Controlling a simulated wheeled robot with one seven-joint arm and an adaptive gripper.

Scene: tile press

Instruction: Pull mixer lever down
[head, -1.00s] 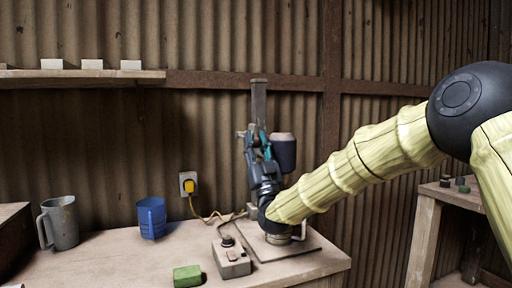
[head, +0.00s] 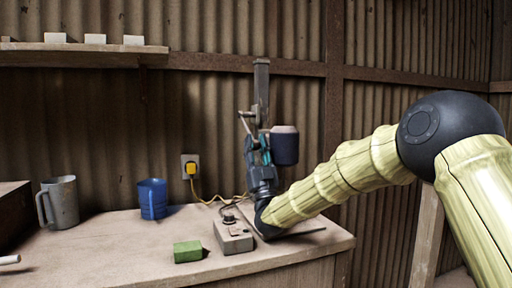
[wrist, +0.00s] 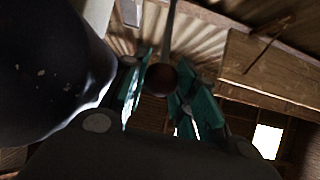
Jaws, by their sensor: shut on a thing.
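The mixer stands on the workbench with a grey upright column (head: 261,88) and a dark blue motor head (head: 285,146). Its lever shows in the wrist view as a thin metal rod (wrist: 171,32) ending in a dark reddish-brown round knob (wrist: 161,79). My gripper (head: 256,142) is up at the left of the motor head in the head view. In the wrist view my gripper's teal fingers (wrist: 160,88) are shut on the knob, one on each side. My arm hides the mixer's lower part. A large dark rounded shape fills the wrist view's left side.
A grey switch box (head: 233,236) with a yellow cable sits left of the mixer's base. A green block (head: 187,251), a blue cup (head: 153,199) and a grey mug (head: 61,203) stand farther left. A corrugated wall with a shelf (head: 90,57) is behind.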

